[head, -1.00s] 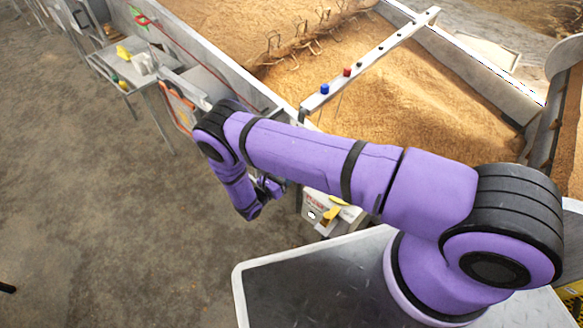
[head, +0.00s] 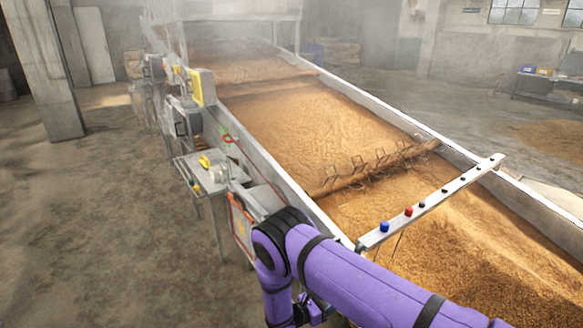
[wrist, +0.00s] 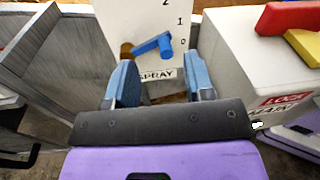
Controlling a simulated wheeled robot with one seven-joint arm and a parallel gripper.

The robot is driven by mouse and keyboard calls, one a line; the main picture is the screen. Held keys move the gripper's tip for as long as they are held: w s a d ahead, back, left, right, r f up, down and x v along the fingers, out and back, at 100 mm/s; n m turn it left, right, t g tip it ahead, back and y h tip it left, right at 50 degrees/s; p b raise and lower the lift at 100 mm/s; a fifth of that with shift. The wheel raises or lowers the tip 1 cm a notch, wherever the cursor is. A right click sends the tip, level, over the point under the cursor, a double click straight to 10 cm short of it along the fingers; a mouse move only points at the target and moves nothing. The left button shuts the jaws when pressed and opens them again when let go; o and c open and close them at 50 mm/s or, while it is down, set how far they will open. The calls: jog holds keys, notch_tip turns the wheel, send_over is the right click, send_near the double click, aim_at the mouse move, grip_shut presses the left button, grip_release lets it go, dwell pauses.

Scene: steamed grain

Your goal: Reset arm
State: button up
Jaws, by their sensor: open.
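My purple arm (head: 370,285) reaches from the bottom right of the head view, bends at a black-banded elbow, and drops at the near side of the grain trough. My gripper (wrist: 160,84) is open in the wrist view, its two blue-grey fingers wide apart with nothing held between them. Beyond the fingertips is a white panel (wrist: 120,18) marked 2, 1, 0 with a SPRAY label. A blue lever (wrist: 153,46) on it shows between and above the fingers. Whether a finger touches the panel cannot be told.
A white box (wrist: 235,60) with a LOCK label, a red handle (wrist: 290,16) and a yellow handle (wrist: 306,45) stands close on the right. The long grain trough (head: 278,205) runs along my arm. A small side table (head: 205,182) stands farther along. Open floor lies left.

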jog(key=s+d+r+m+g+y, duration=0.1)
jog(key=d+r+m+g+y, duration=0.25)
jog(key=r, duration=1.05)
jog(key=d+r+m+g+y, duration=0.1)
jog(key=d+r+m+g, duration=0.4)
jog(key=r, duration=0.9)
jog(key=s+d+r+m+g+y, duration=0.15)
jog(key=r+m, duration=0.45)
jog(key=r, duration=0.9)
jog(key=s+d+r+m+t+y, duration=0.2)
jog(key=s+d+r+m+y, duration=0.35)
jog(key=s+r, duration=0.7)
jog(key=s+d+r+m+t+y, duration=0.1)
jog(key=s+r+m+t+y, duration=0.1)
jog(key=s, duration=0.6)
jog(key=s+d+r+m+t+y, duration=0.1)
jog(key=s+r+m+t+y, duration=0.1)
jog(key=s, duration=0.6)
notch_tip(320, 180, up, 2)
jog(key=shift+r+m+t, duration=0.1)
jog(key=shift+m+t, duration=0.3)
jog(key=shift+t, duration=0.2)
